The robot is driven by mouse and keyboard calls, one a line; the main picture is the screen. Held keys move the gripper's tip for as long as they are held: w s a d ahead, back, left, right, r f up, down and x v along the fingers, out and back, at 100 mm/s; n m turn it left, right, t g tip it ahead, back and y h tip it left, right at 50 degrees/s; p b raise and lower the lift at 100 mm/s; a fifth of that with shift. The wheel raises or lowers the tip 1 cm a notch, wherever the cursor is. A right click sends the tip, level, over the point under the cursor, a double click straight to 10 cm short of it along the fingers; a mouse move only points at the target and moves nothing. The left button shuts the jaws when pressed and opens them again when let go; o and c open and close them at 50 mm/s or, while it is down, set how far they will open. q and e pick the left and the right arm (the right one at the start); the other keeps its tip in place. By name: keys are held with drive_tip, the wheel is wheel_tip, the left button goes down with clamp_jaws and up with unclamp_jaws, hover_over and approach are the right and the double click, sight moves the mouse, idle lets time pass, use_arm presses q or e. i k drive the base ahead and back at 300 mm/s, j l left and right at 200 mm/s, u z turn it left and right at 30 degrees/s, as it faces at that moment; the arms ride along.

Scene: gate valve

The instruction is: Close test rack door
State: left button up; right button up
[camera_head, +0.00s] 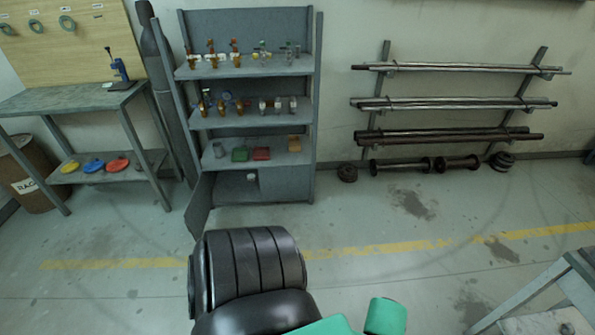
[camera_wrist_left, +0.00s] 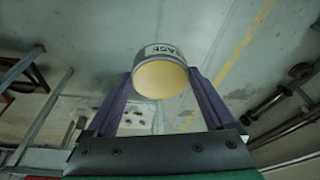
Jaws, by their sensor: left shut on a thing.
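The test rack (camera_head: 315,110) is a grey shelf unit against the back wall. Its low door (camera_head: 201,205) stands open, swung outward at the bottom left, with the lower compartment (camera_head: 285,188) exposed. A small pale round item (camera_head: 252,177) shows inside that compartment. In the left wrist view my left gripper (camera_wrist_left: 160,78) is shut on a round tin (camera_wrist_left: 160,75) with a pale yellow end and a partly readable label ending in "EASE". The head view does not show the left gripper or this tin. My right gripper is not in view.
A workbench (camera_head: 70,98) with a blue press stands left of the rack, with a dark cylinder (camera_head: 160,75) between. A rag bin (camera_head: 28,180) is far left. A table corner (camera_head: 545,290) is lower right. The middle floor is clear.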

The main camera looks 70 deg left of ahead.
sight(196, 214)
drive_tip(key=j+u, duration=0.3)
drive_tip(key=j, duration=0.15)
drive_tip(key=i+j+u, duration=0.15)
drive_tip(key=j+u, duration=0.2)
drive_tip(key=i+j+u, duration=0.3)
drive_tip(key=j, duration=0.15)
drive_tip(key=i+j+u, duration=0.1)
drive_tip(key=j+u, duration=0.25)
drive_tip(key=i+j+u, duration=0.6)
drive_tip(key=k+j, duration=0.05)
drive_tip(key=k, duration=0.05)
